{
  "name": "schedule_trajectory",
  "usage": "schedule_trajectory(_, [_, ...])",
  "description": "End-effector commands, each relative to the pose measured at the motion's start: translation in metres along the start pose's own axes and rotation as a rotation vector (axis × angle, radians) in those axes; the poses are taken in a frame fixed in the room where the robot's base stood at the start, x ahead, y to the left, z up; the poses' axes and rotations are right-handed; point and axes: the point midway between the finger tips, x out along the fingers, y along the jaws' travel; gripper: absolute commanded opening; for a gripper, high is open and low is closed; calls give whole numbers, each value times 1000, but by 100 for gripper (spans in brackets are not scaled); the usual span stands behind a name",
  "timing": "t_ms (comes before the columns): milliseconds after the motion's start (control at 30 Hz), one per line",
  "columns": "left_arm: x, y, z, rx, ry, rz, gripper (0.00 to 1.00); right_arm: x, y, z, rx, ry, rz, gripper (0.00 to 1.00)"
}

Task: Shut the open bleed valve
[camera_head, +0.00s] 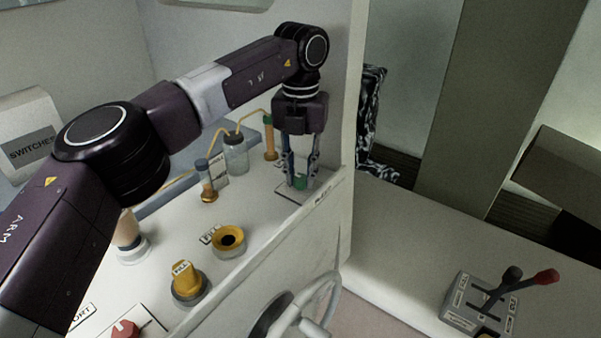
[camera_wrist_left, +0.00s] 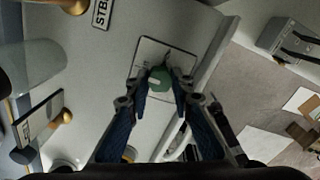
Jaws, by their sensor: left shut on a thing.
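A green knob (camera_head: 300,183) stands on a square white plate at the far right corner of the white console. My left gripper (camera_head: 301,178) reaches down over it from above. In the left wrist view the fingertips (camera_wrist_left: 160,88) are closed on the green knob (camera_wrist_left: 159,76), one on each side. A "STBD" label (camera_wrist_left: 101,12) lies near the plate. A red knob (camera_head: 125,329) sits on a similar plate at the console's near left, by a label ending in "ORT". I cannot tell from the knob's look whether the valve is open. My right gripper is out of view.
A clear jar (camera_head: 236,155) with yellow hoses stands left of my gripper, between brass fittings (camera_head: 208,192). An open filler (camera_head: 229,239) and a yellow-capped filler (camera_head: 186,281) stand nearer. A wheel (camera_head: 300,313) and a lever box (camera_head: 484,305) are at the lower right.

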Motion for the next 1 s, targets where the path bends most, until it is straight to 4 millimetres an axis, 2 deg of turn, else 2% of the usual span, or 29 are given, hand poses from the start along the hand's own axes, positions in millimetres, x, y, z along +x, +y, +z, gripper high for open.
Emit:
schedule_trajectory(167, [-1,0,1,-2,-3,0,0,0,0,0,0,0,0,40])
schedule_trajectory(200, [-1,0,1,-2,-3,0,24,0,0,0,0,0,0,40])
schedule_trajectory(333, [-1,0,1,-1,-2,0,39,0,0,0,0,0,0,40])
schedule_trajectory(600, [-1,0,0,0,-1,0,39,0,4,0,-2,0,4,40])
schedule_trajectory(733, [-9,0,1,-1,-3,-1,39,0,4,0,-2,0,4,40])
schedule_trajectory(867, [-31,-1,1,0,-5,0,39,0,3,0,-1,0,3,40])
schedule_trajectory(1000, [-65,-1,1,-1,-7,0,39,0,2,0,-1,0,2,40])
